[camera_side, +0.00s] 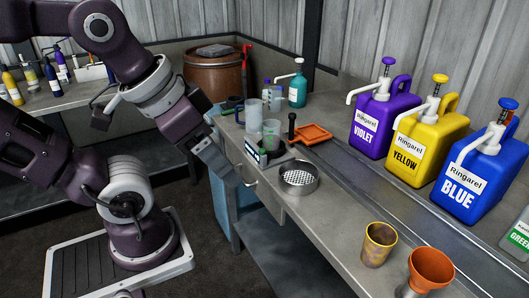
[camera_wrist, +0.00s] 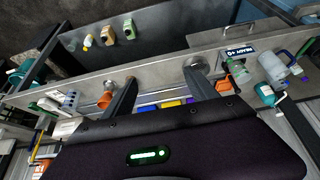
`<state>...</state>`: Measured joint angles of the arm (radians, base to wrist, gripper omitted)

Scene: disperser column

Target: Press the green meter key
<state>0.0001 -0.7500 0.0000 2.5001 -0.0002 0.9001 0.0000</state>
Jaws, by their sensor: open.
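I cannot make out a green meter key in either view. A jug labelled GREEN (camera_side: 518,238) is cut off by the right edge of the side view. A small dark sign reading READY (camera_wrist: 240,52) shows in the wrist view, beside a clear cup with green on it (camera_wrist: 238,72). My gripper (camera_side: 238,180) is at the front edge of the bench, left of the metal sieve (camera_side: 299,180). In the wrist view my gripper (camera_wrist: 160,78) has its two fingers wide apart with nothing between the tips.
Violet (camera_side: 380,122), yellow (camera_side: 425,142) and blue (camera_side: 478,172) pump jugs stand along the back of the bench. An orange funnel (camera_side: 431,268), a tan cup (camera_side: 377,245), an orange tray (camera_side: 309,134) and a teal pump bottle (camera_side: 297,90) are also there. Bare bench lies right of the sieve.

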